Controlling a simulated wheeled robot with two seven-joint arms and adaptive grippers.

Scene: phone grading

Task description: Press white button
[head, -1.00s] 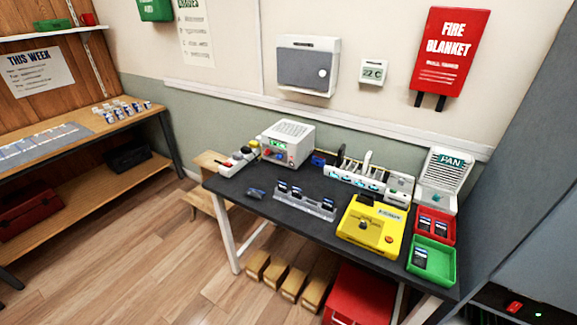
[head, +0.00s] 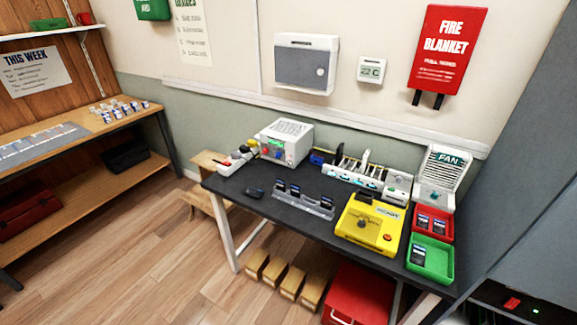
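I cannot clearly make out a white button in the head view. A yellow box (head: 353,231) on the dark table has a small dark knob in its middle and a small red-orange spot at its right. A light grey instrument box (head: 292,131) at the back left of the table has a green display and small coloured controls. Neither of my grippers is in view.

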